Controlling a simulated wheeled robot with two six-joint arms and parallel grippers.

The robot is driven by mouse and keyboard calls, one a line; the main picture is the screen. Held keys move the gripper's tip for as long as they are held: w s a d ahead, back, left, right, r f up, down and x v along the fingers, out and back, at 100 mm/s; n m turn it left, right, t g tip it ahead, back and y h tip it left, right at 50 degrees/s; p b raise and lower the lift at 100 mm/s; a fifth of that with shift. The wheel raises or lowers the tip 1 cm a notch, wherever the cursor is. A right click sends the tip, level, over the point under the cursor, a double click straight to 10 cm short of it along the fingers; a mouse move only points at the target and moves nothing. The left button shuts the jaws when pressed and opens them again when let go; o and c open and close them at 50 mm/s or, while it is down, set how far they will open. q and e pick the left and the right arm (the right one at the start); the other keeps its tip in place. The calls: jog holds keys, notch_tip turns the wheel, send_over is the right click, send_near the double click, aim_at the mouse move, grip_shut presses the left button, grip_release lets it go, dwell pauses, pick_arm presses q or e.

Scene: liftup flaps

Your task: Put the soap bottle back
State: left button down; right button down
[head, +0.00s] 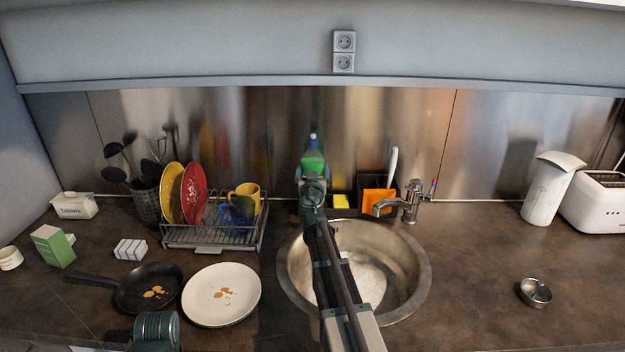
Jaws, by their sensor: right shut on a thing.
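The soap bottle (313,161) has a green body and a bluish top. It stands upright in front of the steel backsplash, behind the sink (423,284). My right gripper (313,179) reaches over the sink and is shut on the soap bottle. The gripper hides the bottle's lower part, so I cannot tell whether its base touches the counter. A teal part of my left arm shows at the bottom left, but its gripper is out of view.
A yellow sponge (340,201) and a dark holder with an orange cloth (377,201) are right of the bottle, near the faucet (410,203). A dish rack (215,237) stands left. A pan (146,288) and plate (222,295) lie in front. The right counter is mostly clear.

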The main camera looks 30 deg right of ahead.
jog(key=shift+w+d, duration=0.2)
jog(key=shift+w, duration=0.2)
jog(key=f+b, duration=0.1)
jog(key=f, duration=0.1)
jog(key=w+f+b, duration=0.1)
jog(key=b, duration=0.1)
jog(key=shift+d+f+b, duration=0.2)
jog(key=shift+f+b, duration=0.1)
jog(key=shift+f, duration=0.05)
jog(key=shift+s, duration=0.1)
jog(key=shift+f, duration=0.2)
grip_release()
jog(key=shift+r, duration=0.1)
jog(key=shift+r, duration=0.2)
jog(key=v, duration=1.2)
